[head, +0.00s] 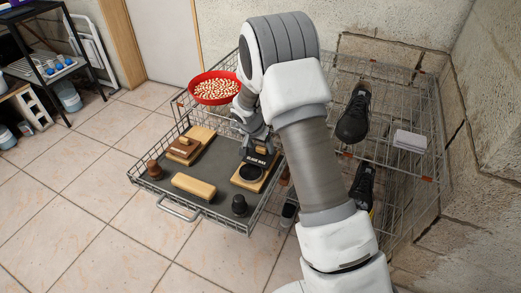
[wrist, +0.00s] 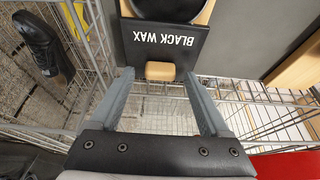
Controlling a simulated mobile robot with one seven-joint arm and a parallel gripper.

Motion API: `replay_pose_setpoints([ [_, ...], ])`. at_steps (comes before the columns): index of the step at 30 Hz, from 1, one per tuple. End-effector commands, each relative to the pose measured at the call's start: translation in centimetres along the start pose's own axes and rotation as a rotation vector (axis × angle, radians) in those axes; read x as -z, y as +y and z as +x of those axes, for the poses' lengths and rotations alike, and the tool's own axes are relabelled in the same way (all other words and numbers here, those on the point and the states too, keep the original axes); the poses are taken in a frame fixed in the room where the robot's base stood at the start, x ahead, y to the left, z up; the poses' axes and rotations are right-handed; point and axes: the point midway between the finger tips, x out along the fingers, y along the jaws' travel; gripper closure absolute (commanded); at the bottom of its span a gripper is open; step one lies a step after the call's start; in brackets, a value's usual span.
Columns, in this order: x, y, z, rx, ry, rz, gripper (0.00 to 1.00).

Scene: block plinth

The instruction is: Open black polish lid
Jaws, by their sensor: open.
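A black panel lettered "BLACK WAX" (wrist: 163,52) shows upside down at the top of the wrist view, with a small tan tab (wrist: 160,70) at its near edge. Beyond it is a round black piece (wrist: 168,8) in a wooden base, cut by the frame edge. In the head view the black-topped wooden polish holder (head: 250,174) sits on the grey tray. My gripper (wrist: 158,76) is open, its fingers on either side of the tan tab, with nothing visibly clamped. In the head view my gripper (head: 259,146) hangs over the holder's far side. Contact and lid angle are unclear.
The grey wire-framed tray (head: 160,194) also holds wooden brushes (head: 193,186) and small dark knobbed items (head: 239,205). A red bowl of beige pieces (head: 215,88) stands close behind. Wire shelves with black shoes (head: 354,117) stand to the right.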

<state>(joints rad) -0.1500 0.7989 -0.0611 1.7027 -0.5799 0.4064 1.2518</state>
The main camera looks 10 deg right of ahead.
Motion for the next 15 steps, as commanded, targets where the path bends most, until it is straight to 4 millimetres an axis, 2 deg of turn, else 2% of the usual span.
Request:
replay_pose_setpoints([
  [3,-0.03,-0.01,0.84,0.000,0.000,0.000,0.20],
  [12,-0.01,-0.01,0.97,0.000,0.000,-0.001,0.20],
  [15,-0.01,-0.01,0.96,0.000,0.000,-0.001,0.36],
])
